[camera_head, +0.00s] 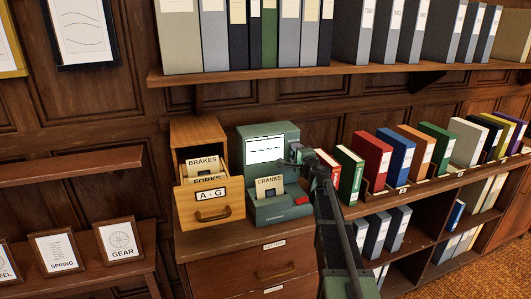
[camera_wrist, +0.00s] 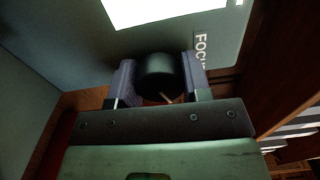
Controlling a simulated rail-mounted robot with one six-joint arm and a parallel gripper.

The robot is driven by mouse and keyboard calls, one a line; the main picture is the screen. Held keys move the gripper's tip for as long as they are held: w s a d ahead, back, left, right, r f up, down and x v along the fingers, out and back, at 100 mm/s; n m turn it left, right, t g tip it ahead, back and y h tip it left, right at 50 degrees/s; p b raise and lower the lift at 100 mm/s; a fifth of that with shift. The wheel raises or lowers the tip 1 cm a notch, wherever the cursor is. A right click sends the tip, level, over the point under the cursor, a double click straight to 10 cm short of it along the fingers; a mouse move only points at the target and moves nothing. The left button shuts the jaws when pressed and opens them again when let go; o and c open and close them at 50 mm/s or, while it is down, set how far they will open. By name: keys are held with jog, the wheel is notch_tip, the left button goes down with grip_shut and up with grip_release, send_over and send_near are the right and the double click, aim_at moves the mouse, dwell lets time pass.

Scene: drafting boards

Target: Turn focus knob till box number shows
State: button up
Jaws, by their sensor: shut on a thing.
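The green viewer (camera_head: 268,131) stands on the wooden cabinet, with a white lit screen (camera_head: 265,149) showing faint dark marks too small to read. A card marked CRANKS (camera_head: 268,187) stands in its lower front, near a red button. My gripper (camera_head: 291,164) reaches the viewer's right side by the screen. In the wrist view my gripper (camera_wrist: 158,82) is shut on the black round focus knob (camera_wrist: 160,76), one finger on each side. A label starting FOCU (camera_wrist: 202,50) is beside it, partly hidden. The screen's edge (camera_wrist: 160,8) is bright above, with no number visible there.
A wooden drawer marked A - G (camera_head: 210,195) stands open to the left, with cards BRAKES and FORKS. Red and green binders (camera_head: 347,174) stand close to the right of my arm. A shelf of binders (camera_head: 300,73) runs above.

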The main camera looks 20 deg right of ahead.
jog(key=m, duration=0.3)
dwell(0.5)
jog(key=o, duration=0.9)
